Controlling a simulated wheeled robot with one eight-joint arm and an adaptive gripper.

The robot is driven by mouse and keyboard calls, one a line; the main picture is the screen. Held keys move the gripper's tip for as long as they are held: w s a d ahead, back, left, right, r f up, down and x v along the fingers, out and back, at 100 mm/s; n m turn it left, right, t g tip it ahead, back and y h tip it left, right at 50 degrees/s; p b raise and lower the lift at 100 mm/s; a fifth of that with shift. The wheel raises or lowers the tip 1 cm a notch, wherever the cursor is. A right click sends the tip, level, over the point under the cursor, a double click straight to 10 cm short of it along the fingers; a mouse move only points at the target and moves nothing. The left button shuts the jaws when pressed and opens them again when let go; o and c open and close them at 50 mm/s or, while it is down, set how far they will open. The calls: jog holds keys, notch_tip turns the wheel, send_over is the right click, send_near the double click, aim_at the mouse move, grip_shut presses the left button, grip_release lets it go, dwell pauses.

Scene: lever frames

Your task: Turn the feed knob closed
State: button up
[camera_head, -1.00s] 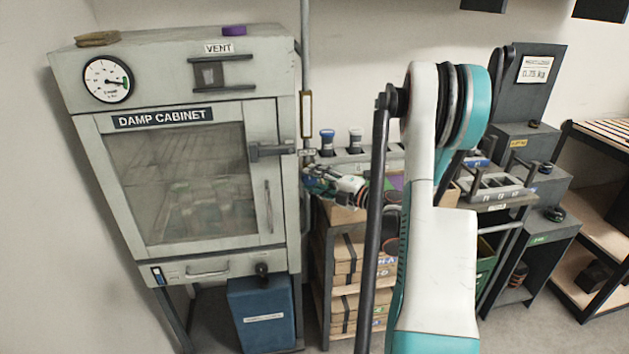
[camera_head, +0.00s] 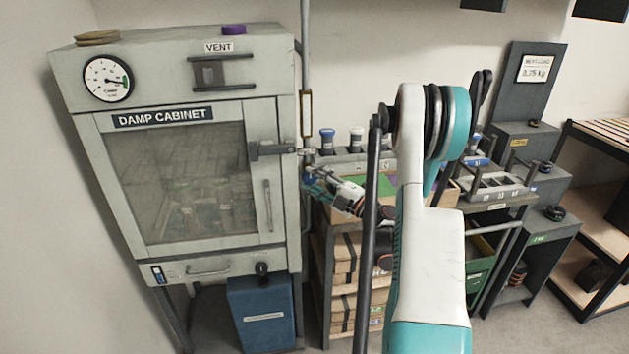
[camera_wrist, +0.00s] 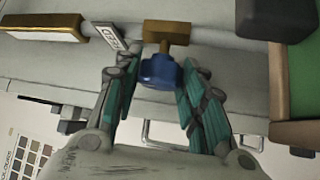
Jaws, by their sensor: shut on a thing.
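The feed knob (camera_wrist: 158,70) is blue and sits on a short brass stem in the wrist view. My gripper (camera_wrist: 157,82) has its teal-padded fingers shut on the knob, one on each side. A small white tag (camera_wrist: 106,37), its lettering hard to read, is beside the stem. In the head view, my gripper (camera_head: 313,178) is at the thin vertical pipe (camera_head: 305,60) right of the damp cabinet (camera_head: 270,110). There the knob is mostly hidden by my fingers, and its turn angle cannot be read.
The cabinet's latch (camera_head: 268,150) and door edge are close left of my gripper. A shelf rack (camera_head: 325,270) with boxes stands below and right of it. A blue bin (camera_head: 262,315) stands under the cabinet. A dial gauge (camera_head: 107,79) is on the cabinet's top left.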

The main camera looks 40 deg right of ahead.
jog(key=o, duration=1.1)
jog(key=shift+c, duration=0.2)
